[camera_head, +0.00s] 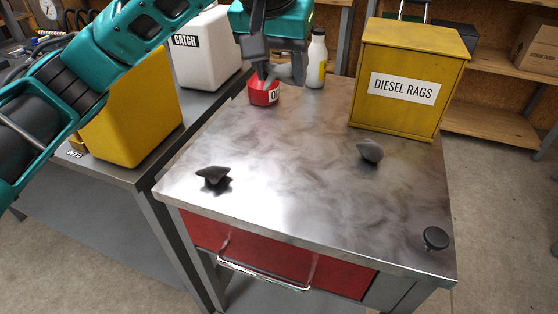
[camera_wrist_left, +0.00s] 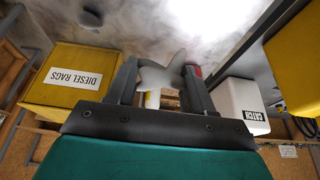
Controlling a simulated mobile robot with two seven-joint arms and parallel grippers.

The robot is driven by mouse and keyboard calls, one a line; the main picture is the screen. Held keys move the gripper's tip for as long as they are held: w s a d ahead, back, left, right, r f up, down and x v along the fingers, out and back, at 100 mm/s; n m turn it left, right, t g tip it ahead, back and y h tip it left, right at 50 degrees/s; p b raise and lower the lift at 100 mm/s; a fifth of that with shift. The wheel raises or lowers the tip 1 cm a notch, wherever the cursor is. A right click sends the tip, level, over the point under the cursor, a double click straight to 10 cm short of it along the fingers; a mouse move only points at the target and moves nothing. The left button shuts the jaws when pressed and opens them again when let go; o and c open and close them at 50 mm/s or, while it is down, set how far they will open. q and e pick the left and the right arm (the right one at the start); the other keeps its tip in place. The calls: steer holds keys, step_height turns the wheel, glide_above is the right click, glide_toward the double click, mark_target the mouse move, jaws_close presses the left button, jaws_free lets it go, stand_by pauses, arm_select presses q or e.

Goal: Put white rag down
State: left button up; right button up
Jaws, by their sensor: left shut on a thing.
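My left gripper (camera_head: 276,72) is shut on the white rag (camera_wrist_left: 158,76). In the left wrist view the pale, pointed rag sits between the two dark fingers of the gripper (camera_wrist_left: 162,84). In the head view the gripper hangs over the back of the metal bench top (camera_head: 290,160), close to the red container (camera_head: 262,93) and left of the white bottle (camera_head: 316,62). The rag is hard to tell from the grey fingers there. The gap between rag and bench is unclear. My right gripper is not in view.
A yellow DIESEL RAGS bin (camera_head: 390,118) stands at the back right. A grey lump (camera_head: 370,151), a dark lump (camera_head: 213,174) and a black knob-like piece (camera_head: 435,238) lie on the bench. A white CATCH bin (camera_head: 208,62) and a yellow bin (camera_head: 135,120) stand left. The bench middle is clear.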

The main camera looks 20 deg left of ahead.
arm_select(q)
glide_above(283, 166)
steer(key=s, duration=0.2)
steer(key=f, duration=1.3)
steer(key=shift+w+a+f+b, duration=0.1)
steer(key=shift+w+f+b, duration=0.15)
steer(key=shift+f+b, duration=0.1)
steer(key=shift+f, duration=2)
steer(key=shift+f+b, duration=0.2)
steer(key=shift+b, duration=0.2)
steer(key=o, duration=1)
steer(key=shift+r, duration=0.1)
